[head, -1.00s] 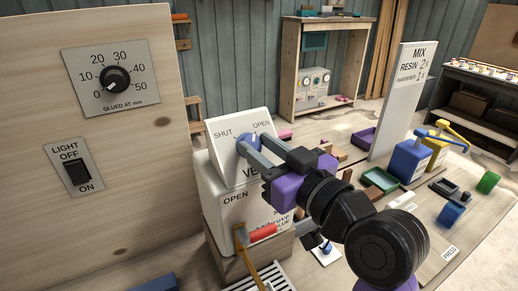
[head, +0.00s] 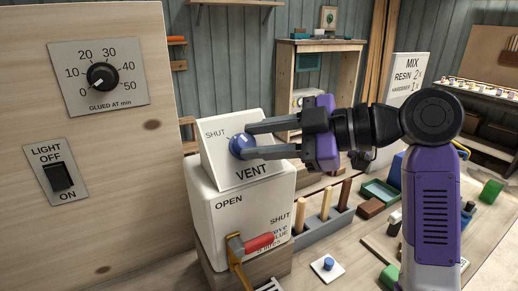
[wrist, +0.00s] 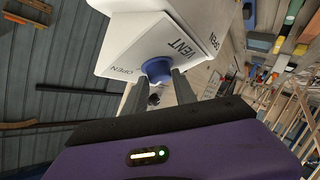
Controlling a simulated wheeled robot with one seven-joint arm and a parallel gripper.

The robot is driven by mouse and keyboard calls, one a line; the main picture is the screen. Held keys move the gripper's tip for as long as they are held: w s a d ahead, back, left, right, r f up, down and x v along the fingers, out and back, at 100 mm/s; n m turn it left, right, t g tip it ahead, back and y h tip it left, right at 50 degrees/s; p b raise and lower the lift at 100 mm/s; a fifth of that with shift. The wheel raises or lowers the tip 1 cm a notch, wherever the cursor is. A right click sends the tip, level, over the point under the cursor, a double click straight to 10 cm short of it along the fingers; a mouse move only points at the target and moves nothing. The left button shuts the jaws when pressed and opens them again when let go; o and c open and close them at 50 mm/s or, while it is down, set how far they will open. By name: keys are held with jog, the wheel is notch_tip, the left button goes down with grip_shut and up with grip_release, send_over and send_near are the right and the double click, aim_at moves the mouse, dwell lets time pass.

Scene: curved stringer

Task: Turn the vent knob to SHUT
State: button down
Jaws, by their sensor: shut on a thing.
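The blue vent knob (head: 238,147) sits on the sloped face of the white VENT box (head: 222,172). A small pale mark shows on its upper part; its exact aim is hard to tell. The SHUT label is left of the knob. The OPEN label is hidden behind my gripper in the head view. My gripper (head: 247,141) reaches in from the right, one finger above the other, and is shut on the knob. In the wrist view the knob (wrist: 157,69) shows between the ends of the two fingers.
Below is a white box with OPEN and SHUT labels and a red-handled yellow lever (head: 257,243). A wooden panel with a glue dial (head: 102,76) and light switch (head: 60,177) stands at left. A rack with wooden sticks (head: 325,220) stands right of the box.

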jog(key=shift+w+a+r+n+g+h, duration=0.1)
jog(key=shift+n+g+h, duration=0.25)
jog(key=shift+n+g, duration=0.4)
jog(key=shift+w+r+n+g+h, duration=0.1)
jog(key=shift+n+g+h, duration=0.3)
jog(key=shift+n, duration=0.65)
jog(key=shift+g, duration=0.25)
jog(key=c, duration=1)
grip_release()
jog(key=v, duration=0.7)
jog(key=shift+d+r+b, duration=0.15)
jog(key=shift+d+b, duration=0.15)
jog(key=shift+b, duration=0.15)
jog(key=shift+s, duration=0.1)
